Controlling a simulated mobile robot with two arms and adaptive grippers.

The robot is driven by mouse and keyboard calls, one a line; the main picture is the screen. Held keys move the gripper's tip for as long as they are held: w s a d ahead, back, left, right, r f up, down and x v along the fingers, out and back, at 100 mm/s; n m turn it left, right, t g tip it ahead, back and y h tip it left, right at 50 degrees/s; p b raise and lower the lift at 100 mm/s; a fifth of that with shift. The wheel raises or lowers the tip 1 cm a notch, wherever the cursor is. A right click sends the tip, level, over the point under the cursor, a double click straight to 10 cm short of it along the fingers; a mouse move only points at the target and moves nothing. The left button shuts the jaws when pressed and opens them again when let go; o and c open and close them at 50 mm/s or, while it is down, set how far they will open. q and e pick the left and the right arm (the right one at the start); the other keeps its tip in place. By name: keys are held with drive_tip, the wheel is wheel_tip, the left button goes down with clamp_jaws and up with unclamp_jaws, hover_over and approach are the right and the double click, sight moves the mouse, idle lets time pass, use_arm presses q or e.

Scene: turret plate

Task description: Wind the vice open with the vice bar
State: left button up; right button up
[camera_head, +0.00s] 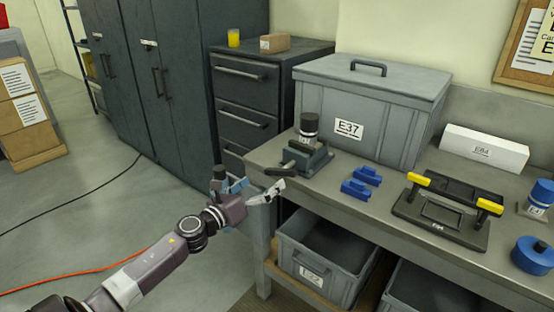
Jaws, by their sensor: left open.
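A dark grey vice (313,161) stands at the left end of the bench, with a dark cylindrical piece with a pale band (308,127) at its top. A short dark bar (281,169) sticks out at its front left; I take it for the vice bar. My left gripper (276,189) is open and empty, just below and in front of that bar in the picture, near the bench's front left corner. I cannot tell the depth gap between them. Whether the vice jaws are apart is too small to tell. My right gripper is not in view.
The bench (335,200) also bears a lidded grey box (375,105), blue blocks (358,188), a black plate with yellow handles (440,212), a white box (484,149) and a blue round piece (534,254). Grey crates (322,268) stand below. A drawer cabinet (243,95) stands behind.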

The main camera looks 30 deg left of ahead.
sight(278, 171)
use_arm(q)
drive_tip(key=w, duration=0.2)
drive_tip(key=w+p, duration=0.1)
drive_tip(key=w, duration=0.3)
drive_tip(key=shift+w+d+r, duration=0.1)
drive_tip(key=shift+d+r, duration=0.25)
drive_tip(key=shift+d, duration=0.05)
drive_tip(key=shift+w, duration=0.5)
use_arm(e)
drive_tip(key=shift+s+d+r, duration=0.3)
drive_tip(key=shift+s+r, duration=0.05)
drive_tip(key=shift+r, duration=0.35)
use_arm(q)
drive_tip(key=shift+c, duration=0.3)
drive_tip(key=c, duration=0.9)
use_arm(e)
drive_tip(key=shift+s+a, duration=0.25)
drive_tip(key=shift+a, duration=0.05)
